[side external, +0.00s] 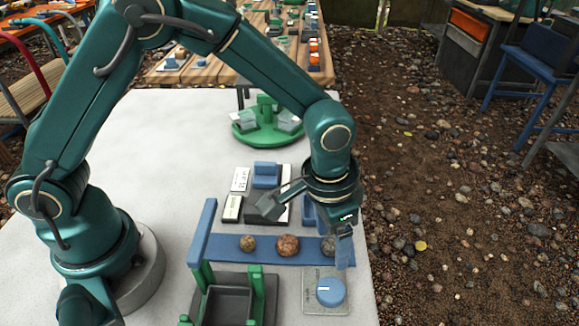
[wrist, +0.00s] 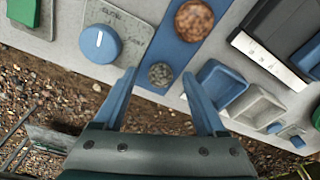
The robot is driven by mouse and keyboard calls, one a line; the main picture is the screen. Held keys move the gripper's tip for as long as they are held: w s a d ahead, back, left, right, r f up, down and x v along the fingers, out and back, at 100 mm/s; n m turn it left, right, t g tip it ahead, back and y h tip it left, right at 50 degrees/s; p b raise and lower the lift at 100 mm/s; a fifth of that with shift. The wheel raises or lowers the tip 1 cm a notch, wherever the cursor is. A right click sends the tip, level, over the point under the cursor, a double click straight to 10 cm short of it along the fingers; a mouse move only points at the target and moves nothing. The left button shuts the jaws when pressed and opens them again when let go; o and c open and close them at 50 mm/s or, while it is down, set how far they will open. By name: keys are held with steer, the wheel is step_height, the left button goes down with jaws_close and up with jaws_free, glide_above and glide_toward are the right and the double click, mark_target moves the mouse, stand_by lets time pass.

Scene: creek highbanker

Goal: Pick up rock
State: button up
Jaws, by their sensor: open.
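Three rocks lie in a row on a blue strip (side external: 268,254): a small tan rock (side external: 248,243), a larger reddish-brown rock (side external: 287,245) and a grey rock (side external: 328,244) at the right end. In the wrist view the grey rock (wrist: 160,74) shows between the tips of my open gripper (wrist: 159,78). The reddish-brown rock (wrist: 193,20) is farther off at the top. In the side view my gripper (side external: 343,250) points down at the strip's right end and partly hides the grey rock. I cannot tell whether the fingers touch it.
A blue dial (side external: 330,290) on a grey plate stands in front of the strip's right end. A green-framed bin (side external: 226,303) stands at the front. Blue and grey trays (wrist: 222,88) lie beside the strip. A green round stand (side external: 267,128) is at the back. The table's right edge is close.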

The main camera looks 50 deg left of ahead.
mark_target(332, 238)
jaws_close()
stand_by(0.3)
steer(key=shift+r, duration=0.45)
steer(key=r, duration=0.3)
steer(key=shift+w+a+r, duration=0.1)
steer(key=shift+a+r, duration=0.25)
steer(key=shift+r, duration=0.05)
steer(key=a+r, duration=0.6)
steer(key=a, duration=0.5)
steer(key=shift+w+r, duration=0.15)
steer(key=shift+w, duration=0.15)
